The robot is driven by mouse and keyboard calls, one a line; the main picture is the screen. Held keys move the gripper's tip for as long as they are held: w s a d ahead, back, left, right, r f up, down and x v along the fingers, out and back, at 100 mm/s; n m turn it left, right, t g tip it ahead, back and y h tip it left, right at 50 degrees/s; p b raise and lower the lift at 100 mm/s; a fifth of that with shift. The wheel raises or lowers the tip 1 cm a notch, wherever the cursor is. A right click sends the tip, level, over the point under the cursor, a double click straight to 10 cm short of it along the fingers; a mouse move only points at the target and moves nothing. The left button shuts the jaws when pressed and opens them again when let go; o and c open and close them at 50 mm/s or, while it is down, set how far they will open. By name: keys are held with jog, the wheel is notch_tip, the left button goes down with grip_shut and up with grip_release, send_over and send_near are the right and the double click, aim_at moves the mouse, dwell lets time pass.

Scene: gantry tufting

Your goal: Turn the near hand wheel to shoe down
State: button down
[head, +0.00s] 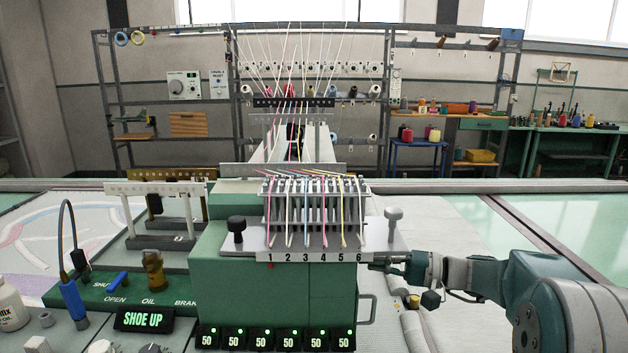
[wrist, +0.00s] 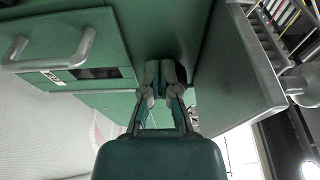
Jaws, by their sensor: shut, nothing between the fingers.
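No hand wheel shows clearly in either view; I cannot tell whether one is hidden at the machine's right side or behind my gripper. The green tufting machine (head: 240,282) stands in the middle, and a sign (head: 144,320) at its lower left reads SHOE UP. My gripper (head: 384,264) is at the machine's right side, just below the level of the plate's right knob. In the wrist view my gripper (wrist: 165,73) has its fingers together and empty, close to green machine faces. I cannot tell whether the fingertips touch them.
A black knob (head: 236,229) and a pale grey knob (head: 393,224) stand on the plate beside the numbered yarn guides. A grey loop handle (head: 366,311) sticks out low on the machine's right; it also shows in the wrist view (wrist: 83,47). Pale cloth lies right of the machine.

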jog(key=shift+w+f, duration=0.1)
jog(key=shift+f, duration=0.4)
dwell(0.4)
jog(key=d, duration=0.6)
jog(key=shift+s+f, duration=0.15)
jog(key=shift+s, duration=0.2)
jog(key=a+r, duration=0.2)
jog(key=a, duration=0.4)
jog(key=shift+r, duration=0.3)
dwell(0.4)
jog(key=shift+w, duration=0.35)
dwell(0.6)
